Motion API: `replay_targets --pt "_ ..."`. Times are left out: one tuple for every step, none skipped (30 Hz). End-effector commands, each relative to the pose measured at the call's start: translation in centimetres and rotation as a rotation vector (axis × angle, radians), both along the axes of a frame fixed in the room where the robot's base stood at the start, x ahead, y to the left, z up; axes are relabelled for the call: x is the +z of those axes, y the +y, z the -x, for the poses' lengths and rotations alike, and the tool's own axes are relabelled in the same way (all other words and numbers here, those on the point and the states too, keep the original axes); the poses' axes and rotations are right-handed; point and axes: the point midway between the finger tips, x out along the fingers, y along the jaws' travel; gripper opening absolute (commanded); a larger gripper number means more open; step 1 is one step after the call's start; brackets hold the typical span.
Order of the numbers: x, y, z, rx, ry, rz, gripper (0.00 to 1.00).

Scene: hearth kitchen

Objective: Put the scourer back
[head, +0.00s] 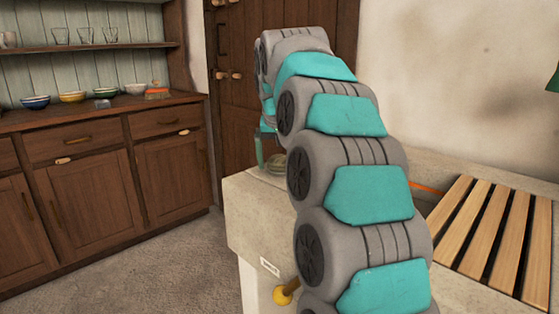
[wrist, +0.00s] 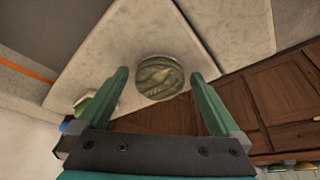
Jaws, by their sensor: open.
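A round, greenish-grey, coiled pad that looks like the scourer (wrist: 160,77) lies on the pale stone counter, near its edge. It also shows small in the head view (head: 278,163), partly hidden by my arm. My gripper (wrist: 158,70) is open, its two green fingers pointing at the counter on either side of the pad in the wrist view. Nothing is held. I cannot tell how far above the counter the fingertips are. In the head view my arm hides most of the gripper.
A slatted wooden rack (head: 487,235) lies on the counter at right. A yellow knob (head: 284,294) sticks out below the counter front. A dark wooden dresser (head: 85,190) at left bears several bowls (head: 72,97) and an orange item (head: 157,94). Floor (head: 140,265) between is clear.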

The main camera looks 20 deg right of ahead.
Motion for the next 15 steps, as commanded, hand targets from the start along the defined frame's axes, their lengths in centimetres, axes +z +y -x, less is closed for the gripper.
replay_targets --pt "0.2 0.0 0.0 0.000 -0.001 0.000 1.00" --pt "0.4 0.0 0.0 0.000 -0.001 0.000 1.00" --pt "0.6 0.0 0.0 0.000 -0.002 0.001 1.00" --pt "0.8 0.1 0.1 0.000 -0.003 0.001 1.00" --pt "1.0 0.1 0.2 -0.001 -0.003 0.000 1.00" --pt "1.5 0.2 0.4 -0.001 -0.004 0.000 1.00" --pt "1.9 0.2 0.5 -0.001 -0.004 0.000 1.00" --pt "2.3 0.3 0.7 -0.001 -0.004 0.000 1.00" --pt "2.8 0.4 0.9 0.000 -0.005 0.000 1.00" --pt "3.2 0.4 1.0 -0.001 -0.005 0.000 1.00" --pt "3.6 0.5 1.1 -0.001 -0.004 0.000 1.00" --pt "4.3 0.6 1.4 -0.001 -0.005 0.001 1.00" --pt "4.7 0.7 1.5 -0.001 -0.006 0.001 1.00" --pt "5.1 0.8 1.7 0.000 -0.007 0.002 1.00" --pt "5.5 0.8 1.9 0.000 -0.005 0.002 1.00"
